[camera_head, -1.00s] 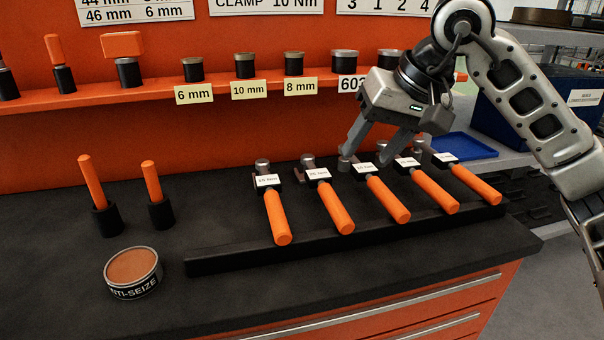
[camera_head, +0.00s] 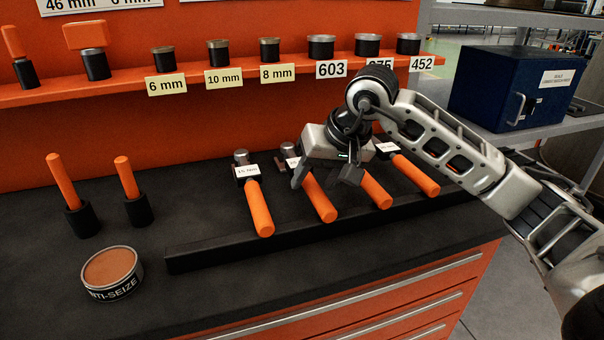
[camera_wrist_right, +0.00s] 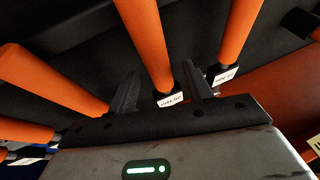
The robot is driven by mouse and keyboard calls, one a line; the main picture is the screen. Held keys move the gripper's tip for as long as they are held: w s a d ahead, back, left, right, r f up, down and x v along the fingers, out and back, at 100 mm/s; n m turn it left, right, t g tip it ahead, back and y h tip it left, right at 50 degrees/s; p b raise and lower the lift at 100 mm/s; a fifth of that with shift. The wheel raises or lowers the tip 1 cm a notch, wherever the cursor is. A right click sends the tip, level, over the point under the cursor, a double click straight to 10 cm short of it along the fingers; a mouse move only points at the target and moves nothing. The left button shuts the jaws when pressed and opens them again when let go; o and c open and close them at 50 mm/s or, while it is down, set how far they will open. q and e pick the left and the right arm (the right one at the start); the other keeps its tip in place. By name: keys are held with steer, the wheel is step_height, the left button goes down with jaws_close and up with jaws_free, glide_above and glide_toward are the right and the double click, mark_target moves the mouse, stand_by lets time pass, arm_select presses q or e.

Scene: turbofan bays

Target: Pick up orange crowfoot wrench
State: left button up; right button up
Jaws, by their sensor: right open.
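Several orange-handled wrenches lie side by side in a row on a black rack (camera_head: 200,258). The leftmost handle (camera_head: 260,208), the second handle (camera_head: 320,200), the third handle (camera_head: 376,190) and another one (camera_head: 415,175) show; my right arm hides part of the row. Their heads are small and partly hidden, so I cannot tell which is the crowfoot. My right gripper (camera_head: 325,178) is open, low over the second wrench. In the right wrist view its fingers (camera_wrist_right: 160,74) stand either side of one orange handle (camera_wrist_right: 146,38), near its white label (camera_wrist_right: 170,99). My left gripper is out of view.
An anti-seize tin (camera_head: 112,270) and two orange-handled tools in black holders (camera_head: 80,221) (camera_head: 138,209) stand at the left. An orange shelf with sockets (camera_head: 218,53) runs behind. A blue box (camera_head: 505,88) sits on the right shelf.

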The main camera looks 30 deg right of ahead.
steer(key=shift+x, duration=1.45)
jaws_close()
steer(key=shift+r, duration=0.1)
steer(key=shift+r, duration=0.1)
